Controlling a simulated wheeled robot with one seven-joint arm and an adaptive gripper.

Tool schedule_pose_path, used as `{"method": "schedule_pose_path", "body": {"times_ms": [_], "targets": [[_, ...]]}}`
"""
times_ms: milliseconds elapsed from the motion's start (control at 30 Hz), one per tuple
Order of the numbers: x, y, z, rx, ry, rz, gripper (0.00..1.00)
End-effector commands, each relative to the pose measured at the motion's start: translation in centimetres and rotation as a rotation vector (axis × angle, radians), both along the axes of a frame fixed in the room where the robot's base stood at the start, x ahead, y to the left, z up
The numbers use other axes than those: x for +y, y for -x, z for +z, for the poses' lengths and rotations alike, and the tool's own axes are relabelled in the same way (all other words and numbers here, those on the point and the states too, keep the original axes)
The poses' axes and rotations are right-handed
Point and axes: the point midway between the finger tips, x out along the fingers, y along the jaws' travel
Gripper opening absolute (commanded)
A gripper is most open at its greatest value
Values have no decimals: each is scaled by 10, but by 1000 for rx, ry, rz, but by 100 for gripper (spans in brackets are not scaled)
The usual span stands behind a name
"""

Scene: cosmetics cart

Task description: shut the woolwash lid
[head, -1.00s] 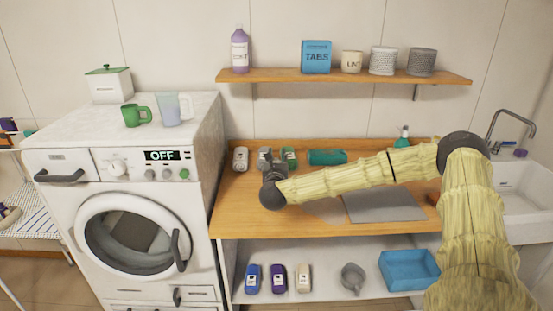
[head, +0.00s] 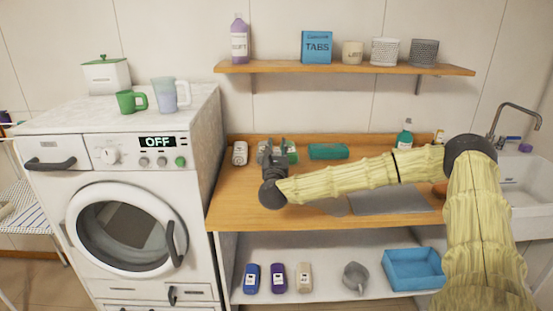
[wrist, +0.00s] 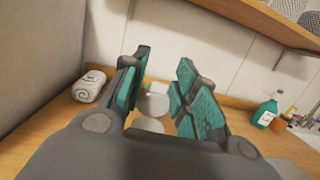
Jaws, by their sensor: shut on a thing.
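My gripper (head: 272,150) is over the back of the wooden counter, among the small containers there. No label reading woolwash is legible. A white container (head: 240,153) stands left of my gripper and also shows in the wrist view (wrist: 89,87).
A wall shelf (head: 345,69) hangs above. The washing machine (head: 128,200) bounds the left, the sink (head: 530,185) the right. A grey mat (head: 395,200) lies under my arm.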

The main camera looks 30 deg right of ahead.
Motion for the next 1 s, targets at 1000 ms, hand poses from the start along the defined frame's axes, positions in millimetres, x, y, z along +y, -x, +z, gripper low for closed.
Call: {"method": "schedule_pose_path", "body": {"times_ms": [1000], "targets": [[9,13,-14,-298,213,1,5]]}}
